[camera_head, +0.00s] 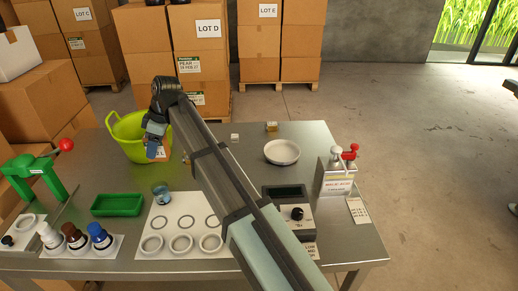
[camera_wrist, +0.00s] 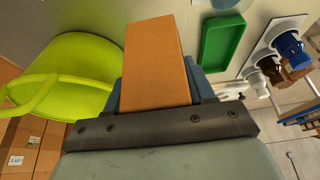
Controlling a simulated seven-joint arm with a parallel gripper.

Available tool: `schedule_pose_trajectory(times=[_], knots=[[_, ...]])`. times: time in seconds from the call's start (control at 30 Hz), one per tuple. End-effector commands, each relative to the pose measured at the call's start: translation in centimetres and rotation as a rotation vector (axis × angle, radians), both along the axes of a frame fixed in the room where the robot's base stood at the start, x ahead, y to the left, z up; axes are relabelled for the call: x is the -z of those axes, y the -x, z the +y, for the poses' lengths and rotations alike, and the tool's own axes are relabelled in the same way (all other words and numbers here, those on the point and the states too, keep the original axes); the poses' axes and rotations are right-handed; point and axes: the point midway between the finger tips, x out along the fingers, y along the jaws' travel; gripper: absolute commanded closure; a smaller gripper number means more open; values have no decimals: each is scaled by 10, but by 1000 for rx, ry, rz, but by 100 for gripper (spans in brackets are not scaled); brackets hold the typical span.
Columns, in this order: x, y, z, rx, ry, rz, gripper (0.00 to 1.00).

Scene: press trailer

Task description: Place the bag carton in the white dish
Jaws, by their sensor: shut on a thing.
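My gripper (camera_head: 153,149) is shut on an orange-brown carton (camera_wrist: 156,60), taken to be the bag carton. In the wrist view the carton sits between the two blue fingers of my gripper (camera_wrist: 158,92) and sticks out past them. In the head view the carton (camera_head: 165,155) shows only in part behind the fingers, just right of the lime-green tub. The white dish (camera_head: 282,152) stands well to the right, towards the back of the metal table, and looks empty. I cannot tell whether the carton touches the table.
A lime-green tub (camera_head: 128,138) is close beside my gripper. A green tray (camera_head: 117,205), a blue cup (camera_head: 161,193) and a white board with rings (camera_head: 158,225) lie nearer.

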Motion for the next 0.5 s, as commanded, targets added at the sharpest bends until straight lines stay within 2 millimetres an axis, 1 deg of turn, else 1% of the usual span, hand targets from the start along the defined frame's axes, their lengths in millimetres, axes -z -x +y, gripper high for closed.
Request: schedule_pose_trajectory(times=[0.17,0.27,0.3,0.37,0.5], knots=[[0,-26,-38,59,0,-1,82],[-1,-44,-69,105,-1,-2,82],[-2,-51,-82,124,-1,-3,82],[-2,-61,-103,153,-2,-4,82],[-4,-82,-150,220,-3,-5,82]])
